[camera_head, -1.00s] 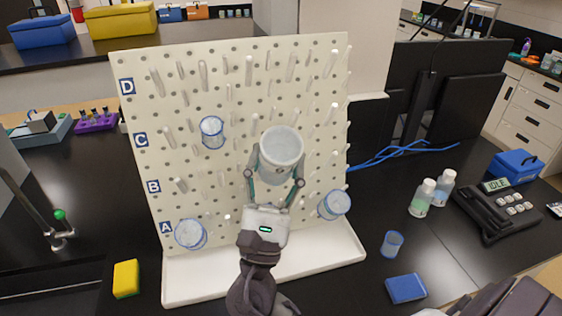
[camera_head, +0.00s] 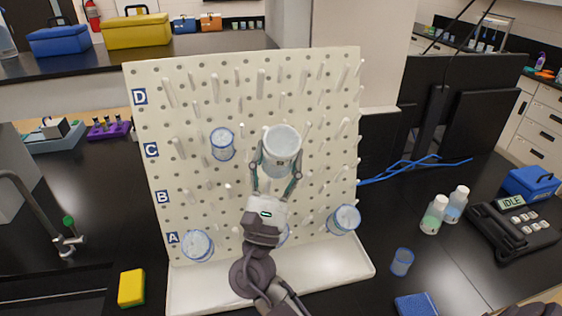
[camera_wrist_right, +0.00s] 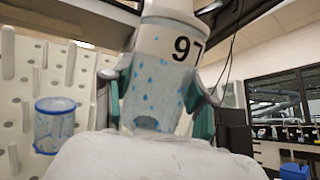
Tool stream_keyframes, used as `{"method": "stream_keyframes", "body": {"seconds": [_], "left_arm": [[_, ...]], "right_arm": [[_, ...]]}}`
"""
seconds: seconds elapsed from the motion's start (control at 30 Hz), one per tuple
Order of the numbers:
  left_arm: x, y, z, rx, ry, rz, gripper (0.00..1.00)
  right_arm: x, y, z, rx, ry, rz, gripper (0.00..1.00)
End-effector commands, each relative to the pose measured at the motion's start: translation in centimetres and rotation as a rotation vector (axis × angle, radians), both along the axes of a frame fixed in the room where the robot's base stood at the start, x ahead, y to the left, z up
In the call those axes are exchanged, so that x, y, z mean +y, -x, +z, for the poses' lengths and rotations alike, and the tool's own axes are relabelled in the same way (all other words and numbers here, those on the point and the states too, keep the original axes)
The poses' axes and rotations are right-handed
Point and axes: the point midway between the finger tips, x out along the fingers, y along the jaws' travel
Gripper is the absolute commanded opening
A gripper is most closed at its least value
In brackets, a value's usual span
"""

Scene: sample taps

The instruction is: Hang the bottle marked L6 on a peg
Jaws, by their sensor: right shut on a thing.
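My right gripper (camera_head: 276,172) is shut on a clear, blue-tinted bottle (camera_head: 283,146) and holds it in front of the pegboard (camera_head: 170,100), between rows B and C. In the right wrist view the bottle (camera_wrist_right: 152,85) has blue droplets. Its black mark looks like "97", which matches L6 seen upside down. The fingers (camera_wrist_right: 155,95) grip it from both sides. White pegs (camera_head: 261,82) stick out of the board around it. Whether a peg goes into the bottle is hidden. My left gripper is out of view.
Other blue-rimmed vessels hang at row C (camera_head: 222,146), lower left (camera_head: 198,246) and lower right (camera_head: 344,219); another is mostly hidden behind my right wrist. A white tray (camera_head: 335,266) lies below. A small blue cup (camera_head: 402,262) and two bottles (camera_head: 434,214) stand right.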

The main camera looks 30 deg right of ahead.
Motion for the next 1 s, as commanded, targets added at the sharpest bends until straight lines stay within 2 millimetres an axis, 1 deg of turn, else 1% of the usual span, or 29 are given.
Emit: {"method": "stream_keyframes", "body": {"seconds": [0.3,0.4,1.0], "left_arm": [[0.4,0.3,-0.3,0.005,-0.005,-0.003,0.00],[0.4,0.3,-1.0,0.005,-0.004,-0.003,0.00],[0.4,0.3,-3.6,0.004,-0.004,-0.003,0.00]], "right_arm": [[-0.6,-2.2,-0.4,0.000,0.000,0.000,0.24],[-0.7,-2.5,-1.3,0.000,0.000,0.000,0.24],[-1.2,-4.5,-4.9,-0.001,0.001,0.000,0.24]]}}
